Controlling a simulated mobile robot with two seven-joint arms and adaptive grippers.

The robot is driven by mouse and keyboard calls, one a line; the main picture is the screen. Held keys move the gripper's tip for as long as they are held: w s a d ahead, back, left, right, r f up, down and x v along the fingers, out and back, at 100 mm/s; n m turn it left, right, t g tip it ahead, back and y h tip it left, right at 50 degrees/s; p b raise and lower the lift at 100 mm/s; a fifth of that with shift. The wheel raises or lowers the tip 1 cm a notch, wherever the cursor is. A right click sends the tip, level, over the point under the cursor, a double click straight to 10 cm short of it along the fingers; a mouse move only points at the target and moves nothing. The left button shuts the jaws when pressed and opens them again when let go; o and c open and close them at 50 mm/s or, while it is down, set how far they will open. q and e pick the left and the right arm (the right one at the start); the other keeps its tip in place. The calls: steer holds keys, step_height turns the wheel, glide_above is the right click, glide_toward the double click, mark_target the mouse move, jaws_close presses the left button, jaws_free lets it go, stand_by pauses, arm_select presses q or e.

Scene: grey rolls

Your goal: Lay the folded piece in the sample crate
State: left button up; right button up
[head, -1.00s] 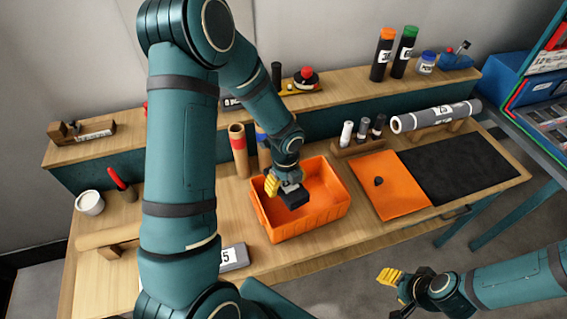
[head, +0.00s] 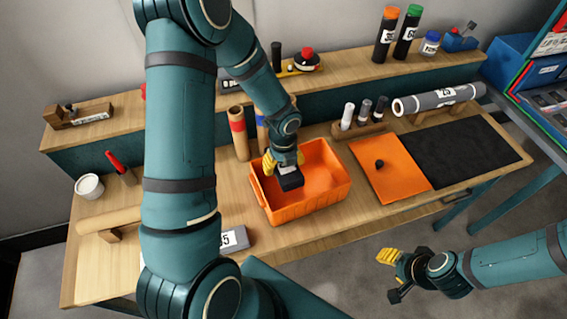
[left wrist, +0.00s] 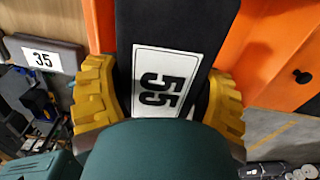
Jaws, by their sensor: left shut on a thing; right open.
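The orange sample crate (head: 318,201) stands on the bench, left of the middle. My left gripper (head: 281,166) is over the left part of the crate's opening, shut on a dark folded piece (head: 290,181). In the left wrist view the piece (left wrist: 180,25) is black with a white label reading 55, between the two yellow fingers (left wrist: 160,95). Whether the piece touches the crate floor I cannot tell. My right gripper (head: 393,275) is open and empty, in front of the bench, above the floor.
A grey piece labelled 35 (head: 232,241) lies left of the crate. Right of it are an orange sheet with a dark knob (head: 400,185), a black mat (head: 465,155) and a rack of small vials (head: 362,130). Upright tubes (head: 238,135) stand behind the crate.

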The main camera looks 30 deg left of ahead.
arm_select(q)
steer(key=shift+f+b, duration=2.55)
steer(key=shift+f, duration=1)
steer(key=o, duration=1.2)
steer(key=shift+r, duration=0.1)
steer(key=shift+r+p, duration=3.3)
steer(key=shift+r, duration=0.35)
